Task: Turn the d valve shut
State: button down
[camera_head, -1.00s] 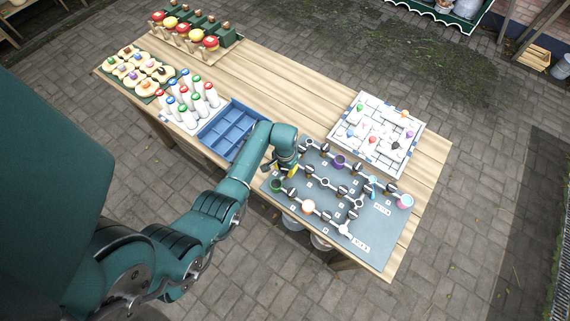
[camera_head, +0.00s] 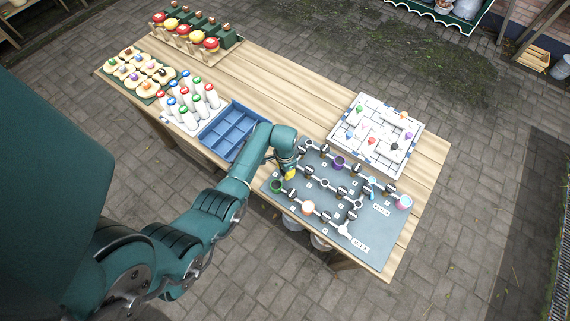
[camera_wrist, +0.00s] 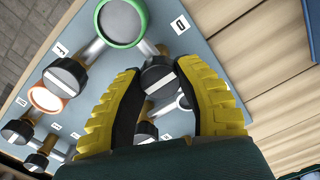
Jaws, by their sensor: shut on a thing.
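The d valve (camera_wrist: 158,76) is a dark round knob with a pale bar across its top, on a pipe beside a green-rimmed cup (camera_wrist: 122,22). The D label (camera_wrist: 180,24) is close by on the grey board. My gripper (camera_wrist: 160,72) has its yellow fingers on either side of this knob and is shut on it. In the head view, my gripper (camera_head: 290,177) is down at the left part of the grey valve board (camera_head: 350,240), and the knob is hidden by it.
Other dark valve knobs (camera_wrist: 64,77) stand close on the board, with an orange-rimmed cup (camera_wrist: 48,98) among them. A blue compartment tray (camera_head: 232,131) lies to the left. A white maze board (camera_head: 375,133) lies behind. Bare wood runs along the table's back.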

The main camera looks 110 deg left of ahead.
jog(key=shift+f, duration=0.1)
jog(key=c, duration=0.6)
grip_release()
notch_tip(320, 180, up, 12)
